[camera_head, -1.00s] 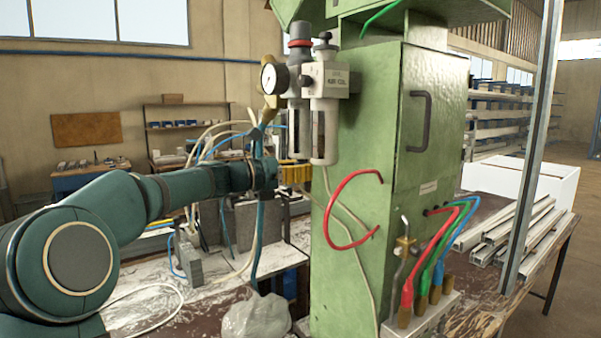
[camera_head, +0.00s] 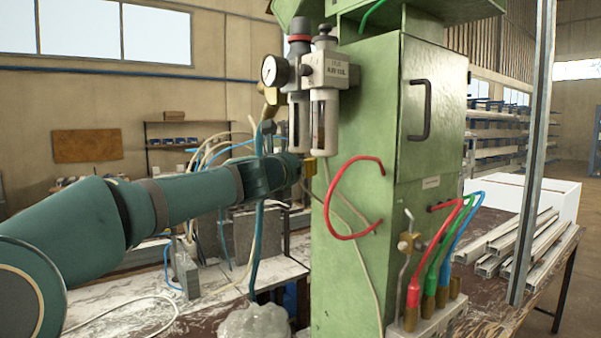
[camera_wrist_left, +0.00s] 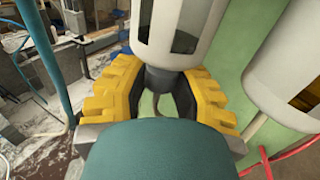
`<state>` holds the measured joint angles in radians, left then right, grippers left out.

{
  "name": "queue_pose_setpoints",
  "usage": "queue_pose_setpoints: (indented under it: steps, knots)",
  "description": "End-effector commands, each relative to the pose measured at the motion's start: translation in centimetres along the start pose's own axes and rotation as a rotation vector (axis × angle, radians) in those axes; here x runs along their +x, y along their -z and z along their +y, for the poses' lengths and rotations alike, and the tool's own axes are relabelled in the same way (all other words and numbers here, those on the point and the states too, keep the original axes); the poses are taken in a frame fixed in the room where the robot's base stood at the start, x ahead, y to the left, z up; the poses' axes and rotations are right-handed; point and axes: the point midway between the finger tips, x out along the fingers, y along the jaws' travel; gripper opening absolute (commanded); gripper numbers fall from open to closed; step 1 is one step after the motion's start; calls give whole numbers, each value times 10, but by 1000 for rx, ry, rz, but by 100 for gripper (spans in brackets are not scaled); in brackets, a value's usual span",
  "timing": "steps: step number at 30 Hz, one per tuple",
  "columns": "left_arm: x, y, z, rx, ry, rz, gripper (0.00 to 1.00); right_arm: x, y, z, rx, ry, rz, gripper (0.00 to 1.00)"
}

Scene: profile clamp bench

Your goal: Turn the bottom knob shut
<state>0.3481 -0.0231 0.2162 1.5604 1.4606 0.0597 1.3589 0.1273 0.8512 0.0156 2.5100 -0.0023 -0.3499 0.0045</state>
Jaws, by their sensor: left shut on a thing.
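The air filter unit (camera_head: 320,75) hangs on the left side of the green cabinet, with two clear-windowed bowls under it. The bottom knob (camera_wrist_left: 158,77) is a small dark piece beneath one bowl (camera_wrist_left: 178,28) in the left wrist view. My left gripper (camera_wrist_left: 160,88) has its yellow ribbed fingers on both sides of this knob and is shut on it, just below the bowl. In the head view the left gripper (camera_head: 308,167) is at the underside of the bowls, and the knob is hidden there. My right gripper is not in view.
The green cabinet (camera_head: 365,185) stands close to the right of my left gripper. A red hose (camera_head: 337,235) loops from its side. A blue hose (camera_wrist_left: 50,58) hangs left of the fingers in the wrist view. A pressure gauge (camera_head: 270,70) sits above.

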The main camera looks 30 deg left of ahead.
Motion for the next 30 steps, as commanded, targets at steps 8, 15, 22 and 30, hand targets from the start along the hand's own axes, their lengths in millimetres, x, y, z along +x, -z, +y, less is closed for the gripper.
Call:
queue_pose_setpoints:
  steps: [8,15,22,30]
  knots:
    - [0,1,-1,0,-73,-3,0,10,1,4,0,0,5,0]
    - [0,1,-1,-1,-147,-4,0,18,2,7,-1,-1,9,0]
    - [0,1,-1,0,-234,-6,0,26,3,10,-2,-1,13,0]
    - [0,1,-1,-1,-334,-8,0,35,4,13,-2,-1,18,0]
